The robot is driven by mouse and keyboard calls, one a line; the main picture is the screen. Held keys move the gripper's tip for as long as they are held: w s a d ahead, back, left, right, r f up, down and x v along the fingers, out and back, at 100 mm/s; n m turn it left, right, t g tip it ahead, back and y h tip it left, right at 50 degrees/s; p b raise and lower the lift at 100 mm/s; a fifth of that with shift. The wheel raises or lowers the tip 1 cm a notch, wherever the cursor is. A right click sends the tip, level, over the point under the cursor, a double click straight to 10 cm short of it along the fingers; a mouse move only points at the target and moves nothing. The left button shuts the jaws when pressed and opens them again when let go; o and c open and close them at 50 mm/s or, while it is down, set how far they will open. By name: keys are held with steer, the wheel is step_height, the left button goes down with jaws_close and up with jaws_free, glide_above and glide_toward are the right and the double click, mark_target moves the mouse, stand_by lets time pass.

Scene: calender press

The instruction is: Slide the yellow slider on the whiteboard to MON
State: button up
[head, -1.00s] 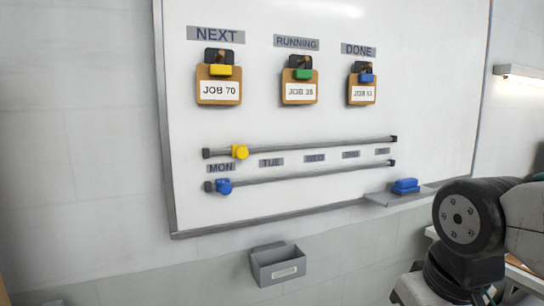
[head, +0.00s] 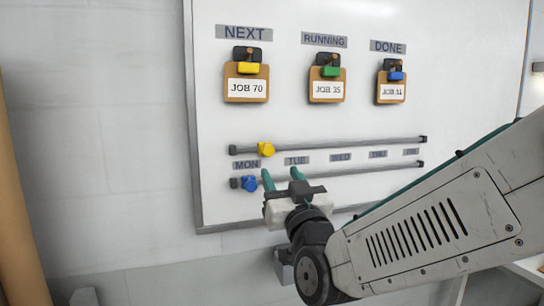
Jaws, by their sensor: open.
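The yellow slider (head: 266,149) sits near the left end of the upper rail (head: 340,145) on the whiteboard (head: 460,60). It is slightly right of the MON label (head: 246,164) and left of the TUE label (head: 297,160). My gripper (head: 282,174) is open and empty, with its two teal fingers pointing up toward the board. It appears below and a little right of the yellow slider, apart from it. The fingers overlap the lower rail in the picture; their distance from the board is hard to tell.
The blue slider (head: 249,183) is on the lower rail (head: 380,170), just left of my gripper's left finger. Job cards (head: 246,89) hang above under NEXT, RUNNING and DONE. My arm covers the board's lower right. A grey box below is mostly hidden behind my gripper.

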mark_target(269, 151)
steer(key=x, duration=0.7)
steer(key=shift+w+a+r, duration=0.1)
steer(key=shift+w+r, duration=0.15)
steer(key=shift+w, duration=0.05)
jaws_close()
